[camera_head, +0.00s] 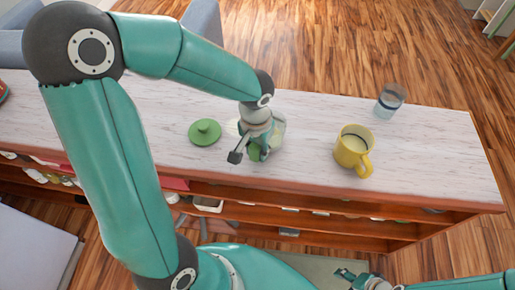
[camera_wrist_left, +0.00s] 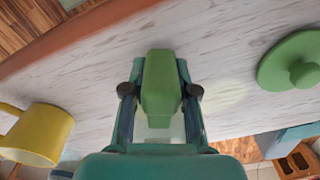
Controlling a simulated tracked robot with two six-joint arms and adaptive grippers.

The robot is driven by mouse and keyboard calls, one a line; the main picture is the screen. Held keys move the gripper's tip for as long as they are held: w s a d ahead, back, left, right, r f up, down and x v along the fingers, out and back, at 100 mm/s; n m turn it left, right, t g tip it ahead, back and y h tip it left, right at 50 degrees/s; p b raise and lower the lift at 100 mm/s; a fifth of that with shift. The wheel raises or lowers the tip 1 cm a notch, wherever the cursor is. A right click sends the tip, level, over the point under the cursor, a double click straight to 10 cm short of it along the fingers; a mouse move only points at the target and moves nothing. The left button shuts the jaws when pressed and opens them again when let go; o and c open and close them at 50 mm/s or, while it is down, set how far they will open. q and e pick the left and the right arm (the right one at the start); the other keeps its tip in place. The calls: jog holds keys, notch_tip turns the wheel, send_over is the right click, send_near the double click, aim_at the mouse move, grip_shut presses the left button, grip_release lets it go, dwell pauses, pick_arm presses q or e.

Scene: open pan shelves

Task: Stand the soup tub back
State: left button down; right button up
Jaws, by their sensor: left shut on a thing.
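My left gripper (camera_head: 249,152) is over the white counter and shut on a green part (camera_wrist_left: 160,85), which sits between its two fingers in the left wrist view. A clear, pale body (camera_head: 279,132) shows behind the gripper in the head view; it looks like the soup tub, with the green part as its handle. My gripper hides most of it, so I cannot tell whether its base touches the counter. A round green lid with a knob (camera_head: 205,132) lies just left of it. My right gripper (camera_head: 358,280) is low at the bottom edge, partly cut off.
A yellow mug (camera_head: 353,150) stands on the counter to the right, its handle toward the front. A clear glass with a dark band (camera_head: 389,101) stands behind it. Open shelves (camera_head: 300,215) with pans run below the counter's front edge. The counter's right end is clear.

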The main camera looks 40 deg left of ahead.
pick_arm(q)
jog(key=shift+f+b, duration=0.5)
jog(key=shift+f, duration=0.05)
dwell(0.4)
jog(key=c, duration=0.8)
grip_release()
jog(key=c, duration=0.4)
jog(key=shift+r, duration=0.2)
jog(key=shift+s+r+p, duration=0.15)
jog(key=shift+r+p, duration=3.1)
jog(key=shift+r, duration=0.8)
